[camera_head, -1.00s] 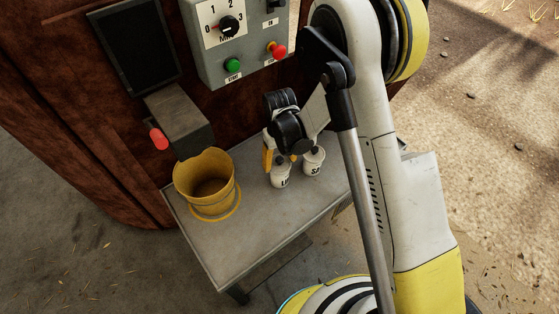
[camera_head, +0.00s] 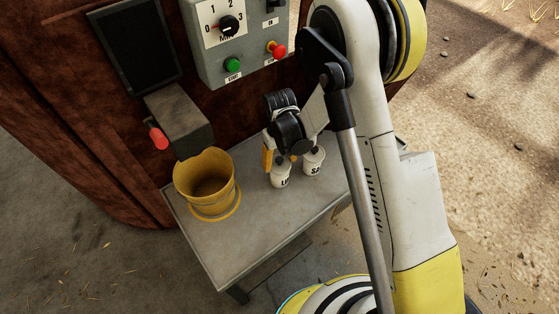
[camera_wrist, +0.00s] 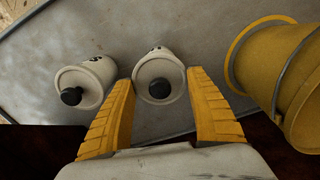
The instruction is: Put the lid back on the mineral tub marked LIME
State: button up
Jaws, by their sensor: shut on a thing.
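The LIME tub (camera_head: 280,177) is a small white tub standing on the metal table, its label partly hidden by my gripper. My gripper (camera_head: 280,159) is over its top. In the wrist view, my gripper's yellow fingers (camera_wrist: 161,79) are on either side of a white lid (camera_wrist: 145,73) with a black knob, shut on it. The lid is at the top of the LIME tub; whether it sits fully flat on the rim I cannot tell. The similar tub marked SA… (camera_head: 313,163) stands close beside it, also lidded with a black knob in the wrist view (camera_wrist: 82,83).
A yellow bucket (camera_head: 205,180) stands left on the grey table (camera_head: 240,245); it is at the right in the wrist view (camera_wrist: 280,75). A control box (camera_head: 235,50) with buttons and a red-handled lever (camera_head: 159,138) are behind. The table's front is clear.

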dwell(0.4)
jog(key=o, duration=1.2)
jog(key=shift+r+p, duration=2)
jog(key=shift+r, duration=1.5)
grip_shut()
